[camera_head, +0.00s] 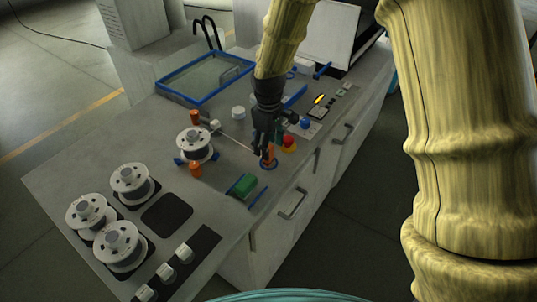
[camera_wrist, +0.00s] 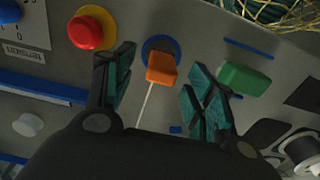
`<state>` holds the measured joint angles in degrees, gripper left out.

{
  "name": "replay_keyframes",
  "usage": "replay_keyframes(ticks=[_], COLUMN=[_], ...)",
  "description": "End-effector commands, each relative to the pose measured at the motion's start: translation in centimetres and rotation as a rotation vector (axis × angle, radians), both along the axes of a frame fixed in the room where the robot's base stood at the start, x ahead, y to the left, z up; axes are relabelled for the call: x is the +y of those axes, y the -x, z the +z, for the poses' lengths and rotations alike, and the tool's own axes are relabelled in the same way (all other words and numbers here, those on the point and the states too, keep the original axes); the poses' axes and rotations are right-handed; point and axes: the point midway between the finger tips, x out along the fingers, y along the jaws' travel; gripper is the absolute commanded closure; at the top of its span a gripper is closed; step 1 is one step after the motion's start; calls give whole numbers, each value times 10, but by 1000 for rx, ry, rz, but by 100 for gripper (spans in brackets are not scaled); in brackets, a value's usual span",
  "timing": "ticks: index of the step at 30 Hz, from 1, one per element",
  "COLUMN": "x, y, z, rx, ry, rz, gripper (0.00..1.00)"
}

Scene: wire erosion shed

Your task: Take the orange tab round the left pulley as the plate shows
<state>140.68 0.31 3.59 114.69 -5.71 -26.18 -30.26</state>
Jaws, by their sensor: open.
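The orange tab (camera_wrist: 161,68) stands at a blue ring (camera_wrist: 160,43) on the grey bench, with a white line running from it. It also shows below my gripper in the head view (camera_head: 268,160). My gripper (camera_head: 265,146) is open, one finger on each side of the tab; I cannot tell whether they touch it. In the head view the line runs left toward a white spool (camera_head: 195,143) with orange pieces behind (camera_head: 194,117) and in front (camera_head: 195,169). A small white round post (camera_head: 238,112) stands behind the line. I cannot tell which part is the left pulley, and no plate drawing is readable.
A green block (camera_head: 242,185) lies close in front of the tab. A red button on a yellow base (camera_head: 289,142) is close on its right. Several white spools (camera_head: 129,182) stand at the front left. A blue-rimmed tray (camera_head: 205,99) lies at the back.

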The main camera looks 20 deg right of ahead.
Motion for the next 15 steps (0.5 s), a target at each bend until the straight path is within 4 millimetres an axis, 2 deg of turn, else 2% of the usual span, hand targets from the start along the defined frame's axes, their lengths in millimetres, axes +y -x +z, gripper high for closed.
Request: replay_keyframes(ticks=[7,15], x=[0,0], y=[0,0], z=[-19,-23], rx=[1,-1], ry=[0,1], rz=[0,0], gripper=[45,45])
